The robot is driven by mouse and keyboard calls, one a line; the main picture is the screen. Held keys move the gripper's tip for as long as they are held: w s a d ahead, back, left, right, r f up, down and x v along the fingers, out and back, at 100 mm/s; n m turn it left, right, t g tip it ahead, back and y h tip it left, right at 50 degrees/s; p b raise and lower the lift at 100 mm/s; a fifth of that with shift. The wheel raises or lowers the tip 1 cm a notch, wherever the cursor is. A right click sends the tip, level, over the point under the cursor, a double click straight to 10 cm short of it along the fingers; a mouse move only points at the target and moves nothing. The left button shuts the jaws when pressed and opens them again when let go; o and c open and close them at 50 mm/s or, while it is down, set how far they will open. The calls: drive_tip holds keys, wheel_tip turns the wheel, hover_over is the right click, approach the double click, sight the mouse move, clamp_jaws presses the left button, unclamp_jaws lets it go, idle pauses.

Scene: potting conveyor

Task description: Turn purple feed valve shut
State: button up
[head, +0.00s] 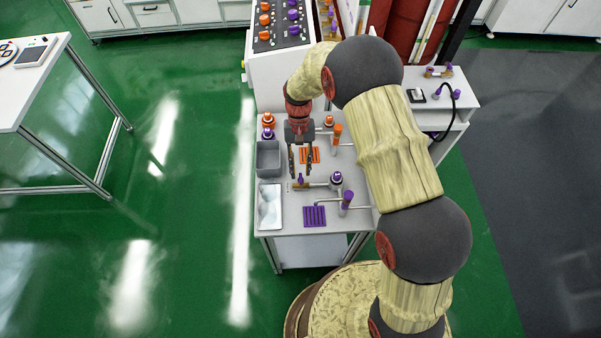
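The purple feed valve (301,181) is small, with a purple handle on a brass-coloured body, on the near part of the bench. A pipe runs right from it to a purple-and-black knob (336,179). My gripper (300,172) points down just above and behind the valve in the picture, its two fingers apart with nothing seen between them. The fingertips look close to the purple handle, but I cannot tell whether they touch it. The handle is too small to read its angle clearly.
A grey bin (268,158) and a white tray (269,207) line the bench's left side. A purple-topped tap (346,199) stands by a purple grate (314,216). An orange grate (314,155) and orange-topped tap (337,131) are behind. A control panel (279,24) stands beyond.

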drive_tip(key=v, duration=0.9)
drive_tip(key=shift+r, duration=0.15)
drive_tip(key=s+d+r+t+b, duration=0.2)
drive_tip(key=s+d+r+t, duration=0.3)
drive_tip(key=s+r, duration=0.6)
drive_tip(key=s+d+r+t+b, duration=0.3)
drive_tip(key=s+d+r+t, duration=0.2)
drive_tip(key=s+d+r, duration=0.4)
drive_tip(key=s+r, duration=0.2)
drive_tip(key=s, duration=0.3)
drive_tip(key=shift+s, duration=0.3)
idle(0.3)
